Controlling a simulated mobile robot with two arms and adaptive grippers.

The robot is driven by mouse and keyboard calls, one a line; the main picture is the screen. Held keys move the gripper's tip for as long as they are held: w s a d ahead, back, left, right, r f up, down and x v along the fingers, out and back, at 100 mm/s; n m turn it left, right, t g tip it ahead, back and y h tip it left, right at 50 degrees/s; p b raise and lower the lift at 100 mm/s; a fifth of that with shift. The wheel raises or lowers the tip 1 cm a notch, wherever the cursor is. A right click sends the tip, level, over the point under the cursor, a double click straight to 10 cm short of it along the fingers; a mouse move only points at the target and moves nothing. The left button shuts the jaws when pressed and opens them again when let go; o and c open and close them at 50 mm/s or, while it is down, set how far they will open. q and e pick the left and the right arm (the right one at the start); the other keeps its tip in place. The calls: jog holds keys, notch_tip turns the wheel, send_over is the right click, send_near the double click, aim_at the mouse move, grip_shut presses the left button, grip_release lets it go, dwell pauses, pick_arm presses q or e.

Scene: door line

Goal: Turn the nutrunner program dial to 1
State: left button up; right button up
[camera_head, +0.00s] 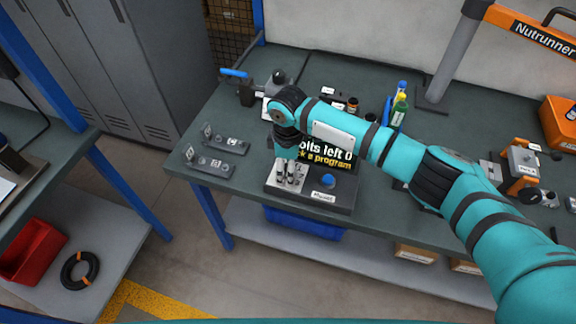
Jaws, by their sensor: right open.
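The nutrunner controller (345,196) is a dark box near the front edge of the green bench. Its screen (345,156) is partly covered by my right arm and shows "olts left 0" and "k a program" in the visible part. A light panel with small markings is at its left end, and a round blue knob or button (327,181) is on the right. My right gripper (286,158) is open, pointing down over the light panel. It hides part of the panel, so I cannot tell the dial's setting or whether I touch it. My left gripper is out of view.
Two small grey plates (216,164) lie left of the controller. Bottles (399,108) stand behind my right arm. A grey post (450,60) and orange equipment (522,165) are to the right. A blue bin (305,223) sits below the bench.

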jog(key=shift+f, duration=0.1)
jog(key=c, duration=1.1)
jog(key=shift+r+m+p, duration=0.2)
jog(key=shift+m+p, duration=0.5)
jog(key=shift+p, duration=0.25)
jog(key=shift+c, duration=0.2)
jog(key=shift+m+p, duration=1.1)
jog(key=shift+p, duration=0.1)
jog(key=shift+m+p, duration=0.9)
jog(key=shift+m, duration=0.2)
jog(key=shift+f+m+p, duration=0.15)
jog(key=shift+m+p, duration=0.55)
jog(key=shift+m, duration=0.3)
jog(key=o, duration=1.1)
